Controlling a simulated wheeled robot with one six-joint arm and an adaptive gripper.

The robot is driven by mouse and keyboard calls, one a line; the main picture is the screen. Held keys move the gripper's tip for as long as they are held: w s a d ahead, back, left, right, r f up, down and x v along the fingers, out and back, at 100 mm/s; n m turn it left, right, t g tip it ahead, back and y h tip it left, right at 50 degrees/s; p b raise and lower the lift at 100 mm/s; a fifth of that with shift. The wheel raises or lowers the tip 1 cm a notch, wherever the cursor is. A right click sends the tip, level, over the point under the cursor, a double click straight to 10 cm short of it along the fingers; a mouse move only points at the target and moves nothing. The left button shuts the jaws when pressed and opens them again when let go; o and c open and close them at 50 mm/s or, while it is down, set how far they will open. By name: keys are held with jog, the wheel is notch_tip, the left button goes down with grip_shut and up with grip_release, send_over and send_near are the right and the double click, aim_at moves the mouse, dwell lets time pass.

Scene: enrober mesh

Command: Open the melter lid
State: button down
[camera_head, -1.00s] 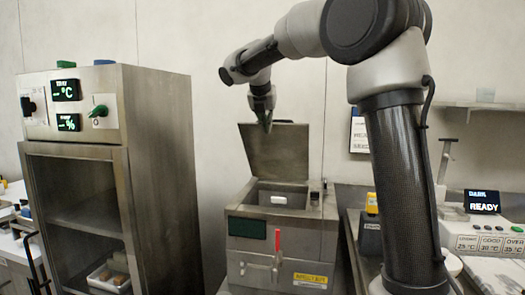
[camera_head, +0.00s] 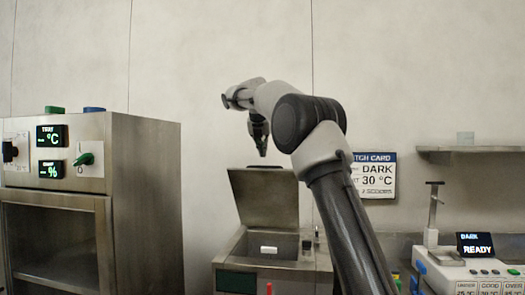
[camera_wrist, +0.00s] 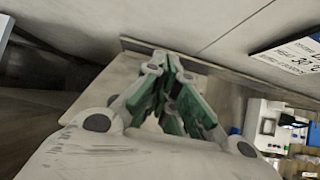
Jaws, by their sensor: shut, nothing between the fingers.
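The melter (camera_head: 322,264) is a steel box at the lower middle of the head view. Its lid (camera_head: 266,198) stands raised and tilted back at the rear, so the opening below it is uncovered. A white block (camera_head: 268,250) shows inside the opening. My gripper (camera_head: 262,152) is above the lid's top edge, pointing down, shut and empty. In the wrist view my gripper's green-padded fingers (camera_wrist: 172,98) are together. I cannot tell whether the fingertips touch the lid.
A steel cabinet (camera_head: 150,205) with displays stands at the left. A batch card (camera_head: 376,176) hangs on the back wall. A device with a READY screen (camera_head: 480,245) stands at the right, below a wall shelf (camera_head: 470,149).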

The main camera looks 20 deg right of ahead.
aim_at(276, 175)
dwell(0.9)
jog(key=s+a+r+n, duration=0.1)
jog(key=s+a+r, duration=0.2)
jog(key=s+r, duration=0.45)
jog(key=s+a+r, duration=0.4)
jog(key=s+r, duration=0.2)
jog(key=s, duration=0.2)
jog(key=s+d+f+t+h, duration=0.1)
jog(key=s+f, duration=0.3)
jog(key=f, duration=0.4)
jog(key=s+f+h, duration=0.1)
jog(key=s+f, duration=0.4)
jog(key=f, duration=0.2)
jog(key=shift+m+t+y, duration=0.3)
jog(key=shift+m+t, duration=0.2)
jog(key=shift+t, duration=0.1)
jog(key=shift+w+a+r+x, duration=0.1)
jog(key=shift+w+r+x, duration=0.25)
jog(key=shift+x, duration=1.95)
jog(key=shift+w+a+r+x, duration=0.2)
jog(key=shift+w+x, duration=0.15)
jog(key=shift+x, duration=1.95)
jog(key=shift+w+a+r+x, duration=0.1)
jog(key=shift+w+r+x, duration=0.25)
jog(key=shift+x, duration=1.95)
